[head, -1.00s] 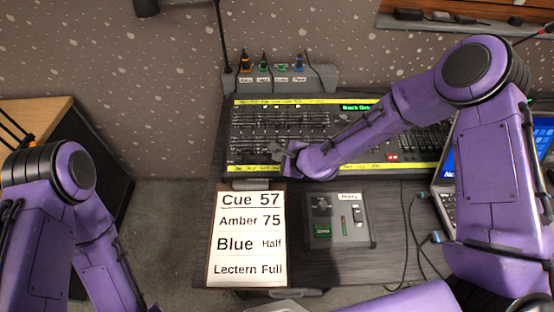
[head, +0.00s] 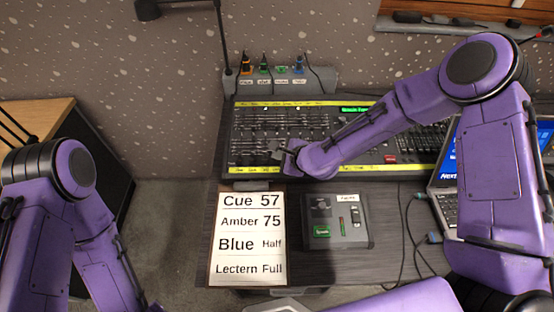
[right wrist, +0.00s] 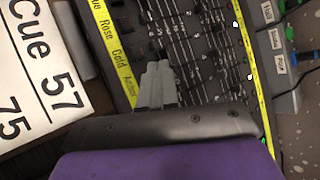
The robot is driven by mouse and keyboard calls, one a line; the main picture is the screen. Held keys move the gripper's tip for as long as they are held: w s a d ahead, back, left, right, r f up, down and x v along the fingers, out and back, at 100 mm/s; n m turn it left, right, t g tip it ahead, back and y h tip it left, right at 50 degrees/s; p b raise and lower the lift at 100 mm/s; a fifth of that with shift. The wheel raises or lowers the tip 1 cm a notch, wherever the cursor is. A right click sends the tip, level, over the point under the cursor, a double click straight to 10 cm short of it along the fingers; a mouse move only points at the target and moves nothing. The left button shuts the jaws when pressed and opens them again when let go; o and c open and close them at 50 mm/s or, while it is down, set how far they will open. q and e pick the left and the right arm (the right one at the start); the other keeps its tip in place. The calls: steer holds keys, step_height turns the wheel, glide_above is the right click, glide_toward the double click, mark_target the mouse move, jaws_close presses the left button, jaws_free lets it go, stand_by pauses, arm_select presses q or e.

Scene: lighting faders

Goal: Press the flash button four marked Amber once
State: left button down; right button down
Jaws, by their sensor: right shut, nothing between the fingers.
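The lighting console (head: 262,104) lies on the desk, with rows of faders and a yellow label strip (head: 245,169) along its near edge. My right gripper (head: 277,149) is shut and empty over the near left part of the console. The Amber flash button cannot be made out; the fingers seem to cover that spot. Contact cannot be told. My left gripper is out of view.
A cue sheet (head: 247,235) lies at the front left of the desk, beside a small grey box (head: 360,234) with a green button. A laptop (head: 446,203) stands at the right. Plugs with labels (head: 272,68) stand behind the console.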

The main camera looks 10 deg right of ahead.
steer(key=r+p, duration=0.3)
steer(key=r, duration=0.1)
steer(key=shift+s+r, duration=0.15)
steer(key=shift+s, duration=0.05)
stand_by(0.6)
